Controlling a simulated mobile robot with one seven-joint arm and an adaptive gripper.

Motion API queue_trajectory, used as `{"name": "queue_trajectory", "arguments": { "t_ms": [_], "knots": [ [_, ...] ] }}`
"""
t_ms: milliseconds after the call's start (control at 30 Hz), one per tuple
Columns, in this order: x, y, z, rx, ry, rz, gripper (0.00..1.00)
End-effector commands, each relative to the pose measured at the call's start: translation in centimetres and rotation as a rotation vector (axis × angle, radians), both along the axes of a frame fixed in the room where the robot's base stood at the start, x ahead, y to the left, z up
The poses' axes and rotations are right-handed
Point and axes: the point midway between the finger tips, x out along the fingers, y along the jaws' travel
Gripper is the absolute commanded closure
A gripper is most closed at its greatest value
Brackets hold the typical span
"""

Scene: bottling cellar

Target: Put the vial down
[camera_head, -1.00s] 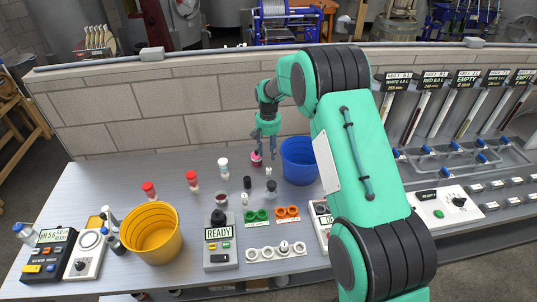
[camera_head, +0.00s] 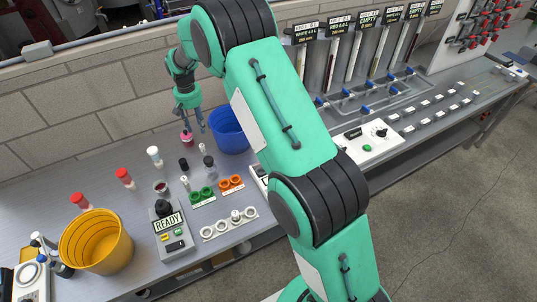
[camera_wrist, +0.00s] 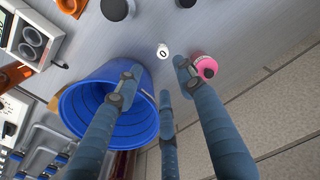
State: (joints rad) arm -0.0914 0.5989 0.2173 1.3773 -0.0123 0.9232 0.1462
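A vial with a pink cap (camera_head: 187,139) stands on the grey bench near the back wall, left of the blue bucket. In the wrist view its pink cap (camera_wrist: 206,67) is beside the tip of the right-hand finger, outside the space between the fingers. I cannot tell whether that finger touches it. My gripper (camera_head: 193,128) is low over the bench, just above and right of the vial. In the wrist view my gripper (camera_wrist: 157,80) has its fingers spread wide with nothing between them. The vial's body is mostly hidden under its cap there.
The blue bucket (camera_head: 229,130) stands close on the gripper's right; its rim (camera_wrist: 72,92) lies behind a finger in the wrist view. A small white-topped piece (camera_wrist: 162,51) is near. Red-capped vials (camera_head: 124,178), a white-capped vial (camera_head: 154,154) and a yellow bucket (camera_head: 70,246) stand left.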

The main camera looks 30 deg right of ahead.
Motion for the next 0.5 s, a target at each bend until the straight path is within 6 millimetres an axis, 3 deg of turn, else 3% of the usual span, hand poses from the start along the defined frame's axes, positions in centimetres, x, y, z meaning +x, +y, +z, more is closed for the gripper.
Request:
{"name": "queue_trajectory", "arguments": {
  "t_ms": [267,500],
  "knots": [
    [-3.3,-1.0,7.7,0.005,-0.05,0.004,0.62],
    [-8.0,-2.1,14.6,0.008,-0.099,0.01,0.62]
  ]
}}
